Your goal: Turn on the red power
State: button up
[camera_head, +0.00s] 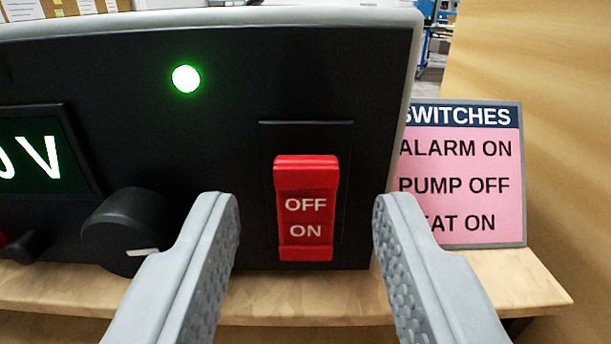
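The red power switch (306,232) is a rocker marked OFF above ON, set in the black front panel of a power unit (250,100). Its upper end seems to stand out from the panel. My gripper (306,205) is open and empty. Its two grey fingers reach in from below, one on each side of the switch with a gap on both sides. I see no contact. A round green lamp (186,79) above left of the switch is lit.
A black knob (128,228) and a lit green display (38,153), showing a V and part of a digit, are at left. A pink sign (462,170) headed SWITCHES stands at right, partly hidden. The unit sits on a wooden shelf (300,300).

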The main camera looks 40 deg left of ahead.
jog(key=shift+w+a, duration=0.15)
grip_shut()
jog(key=shift+f+t+y, duration=0.3)
jog(key=shift+t+y, duration=0.6)
grip_release()
notch_tip(320, 180, up, 10)
dwell(0.5)
